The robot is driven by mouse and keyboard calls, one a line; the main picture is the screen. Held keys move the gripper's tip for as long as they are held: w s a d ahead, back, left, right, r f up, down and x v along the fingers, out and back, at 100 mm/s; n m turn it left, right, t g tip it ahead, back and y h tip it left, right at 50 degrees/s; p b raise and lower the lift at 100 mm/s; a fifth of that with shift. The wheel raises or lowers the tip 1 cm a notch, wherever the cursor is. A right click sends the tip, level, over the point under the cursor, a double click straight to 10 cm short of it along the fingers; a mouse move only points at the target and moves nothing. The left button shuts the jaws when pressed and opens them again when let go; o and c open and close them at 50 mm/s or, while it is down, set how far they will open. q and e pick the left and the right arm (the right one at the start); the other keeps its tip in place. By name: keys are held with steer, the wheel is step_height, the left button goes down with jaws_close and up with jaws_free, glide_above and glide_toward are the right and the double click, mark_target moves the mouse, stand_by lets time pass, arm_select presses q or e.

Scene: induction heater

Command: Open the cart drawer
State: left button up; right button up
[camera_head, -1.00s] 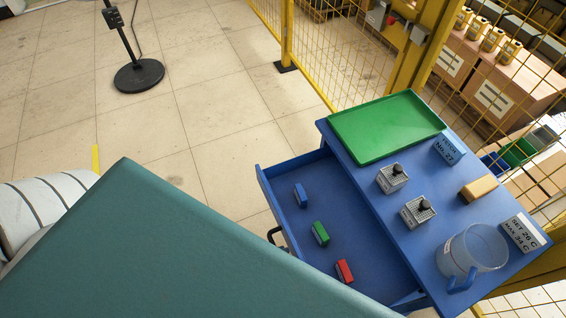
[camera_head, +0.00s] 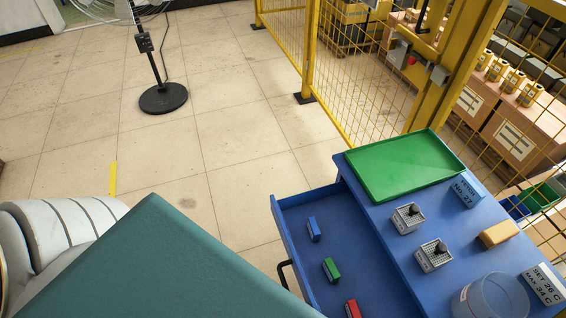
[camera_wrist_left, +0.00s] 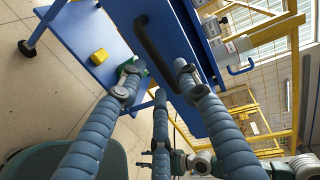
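The blue cart (camera_head: 385,215) stands at the lower right of the head view. Its drawer (camera_head: 345,265) is pulled out to the left, with its inside showing. A blue, a green and a red block lie in it. The black drawer handle (camera_head: 286,277) is on the drawer front; it also shows in the wrist view (camera_wrist_left: 153,47). My left gripper (camera_wrist_left: 156,70) has its fingers spread, with the tips near the handle and apart from it as far as I can tell. The head view does not show it.
On the cart top are a green tray (camera_head: 405,165), two small gridded blocks, a tan block (camera_head: 498,234) and a clear mug (camera_head: 490,298). A yellow mesh fence (camera_head: 360,85) stands behind. A black stand base (camera_head: 163,98) is on the otherwise clear floor.

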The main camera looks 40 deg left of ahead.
arm_select(q)
steer(key=v, duration=0.7)
steer(key=shift+a, duration=0.1)
